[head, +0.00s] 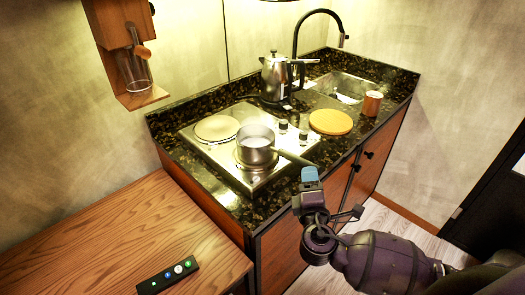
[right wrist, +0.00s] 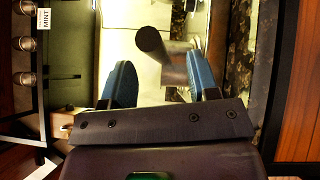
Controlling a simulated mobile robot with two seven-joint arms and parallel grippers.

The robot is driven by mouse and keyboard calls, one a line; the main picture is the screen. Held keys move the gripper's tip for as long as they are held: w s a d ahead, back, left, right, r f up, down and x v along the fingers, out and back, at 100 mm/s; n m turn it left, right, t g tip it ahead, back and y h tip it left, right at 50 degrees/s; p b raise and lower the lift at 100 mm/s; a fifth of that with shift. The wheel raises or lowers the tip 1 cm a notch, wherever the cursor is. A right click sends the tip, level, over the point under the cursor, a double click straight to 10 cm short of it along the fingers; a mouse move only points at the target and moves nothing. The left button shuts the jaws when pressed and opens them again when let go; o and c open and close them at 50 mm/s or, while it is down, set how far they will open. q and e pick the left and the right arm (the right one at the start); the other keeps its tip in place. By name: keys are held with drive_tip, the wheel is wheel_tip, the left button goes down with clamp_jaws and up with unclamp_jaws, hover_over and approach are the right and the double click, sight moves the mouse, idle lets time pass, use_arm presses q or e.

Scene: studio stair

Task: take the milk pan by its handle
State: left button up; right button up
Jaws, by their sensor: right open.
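The milk pan (head: 257,152) is a small metal pan with pale content, upright on the front hot plate of the hob. Its dark handle (head: 294,158) points right, out over the counter toward my right gripper (head: 310,176). In the right wrist view, my right gripper (right wrist: 161,72) is open, with blue fingers on both sides. My left gripper is in neither view.
The steel hob (head: 203,146) has an empty rear plate (head: 216,128). A kettle (head: 275,78), a round wooden board (head: 331,122) and a brown cup (head: 372,103) stand behind. A wooden table (head: 95,235) at left bears a button strip (head: 168,275). The counter's front edge lies close to my gripper.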

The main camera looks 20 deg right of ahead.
drive_tip(key=shift+r+p+x, duration=0.15)
drive_tip(key=shift+p+x, duration=0.15)
drive_tip(key=shift+x, duration=1)
drive_tip(key=shift+r+p+x, duration=0.1)
drive_tip(key=shift+p+x, duration=0.2)
drive_tip(key=shift+x, duration=1)
drive_tip(key=shift+a, duration=0.2)
drive_tip(key=shift+r, duration=0.1)
clamp_jaws()
